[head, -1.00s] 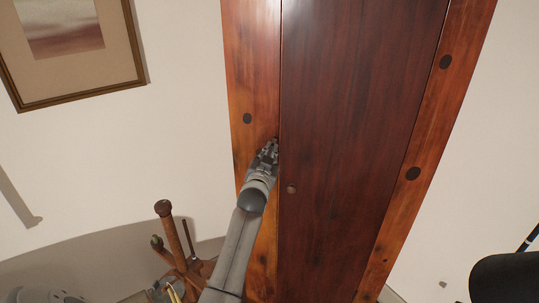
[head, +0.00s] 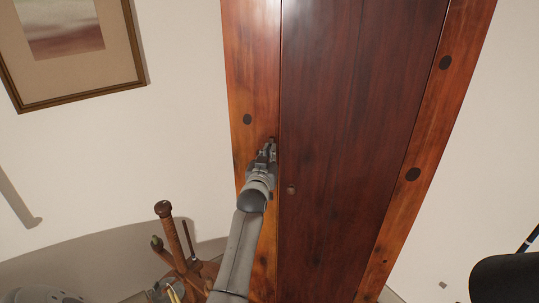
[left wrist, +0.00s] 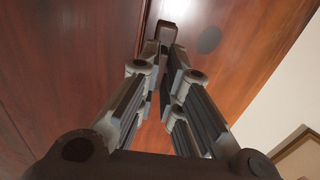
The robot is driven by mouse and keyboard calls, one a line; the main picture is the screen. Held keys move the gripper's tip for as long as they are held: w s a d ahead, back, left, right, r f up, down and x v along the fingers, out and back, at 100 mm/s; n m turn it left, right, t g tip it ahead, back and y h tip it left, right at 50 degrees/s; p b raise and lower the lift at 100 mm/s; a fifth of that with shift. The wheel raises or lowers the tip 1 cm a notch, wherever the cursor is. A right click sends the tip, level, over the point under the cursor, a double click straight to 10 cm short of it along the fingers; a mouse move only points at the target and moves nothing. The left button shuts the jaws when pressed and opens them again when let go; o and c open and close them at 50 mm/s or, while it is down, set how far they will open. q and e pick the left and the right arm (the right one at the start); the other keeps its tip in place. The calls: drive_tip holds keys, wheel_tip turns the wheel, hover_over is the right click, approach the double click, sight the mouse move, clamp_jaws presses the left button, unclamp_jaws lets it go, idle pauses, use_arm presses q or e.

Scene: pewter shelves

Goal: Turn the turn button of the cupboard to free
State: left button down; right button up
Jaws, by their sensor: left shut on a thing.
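The cupboard (head: 345,120) has a dark red door between lighter orange-brown frame posts. Its turn button is a small brown block (left wrist: 166,31) at the seam between the door and the left post. In the head view only a bit of the turn button (head: 274,139) shows beyond my left gripper (head: 269,148). In the left wrist view my left gripper (left wrist: 165,46) has its fingertips closed together on the turn button. The door looks flush with the frame. A small round knob (head: 291,190) sits on the door, below and right of the gripper. My right gripper is not in view.
A framed picture (head: 141,85) hangs on the wall at left. A brown wooden stand with posts (head: 177,236) is at lower left, close to my left arm. A dark rounded object (head: 510,278) is at lower right. The door front right of the gripper is clear.

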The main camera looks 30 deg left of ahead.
use_arm(q)
drive_tip(key=shift+f, duration=0.2)
drive_tip(key=c, duration=1.6)
unclamp_jaws()
drive_tip(key=shift+r, duration=0.15)
drive_tip(key=shift+s, duration=0.1)
drive_tip(key=v, duration=1.2)
drive_tip(key=shift+d, duration=0.1)
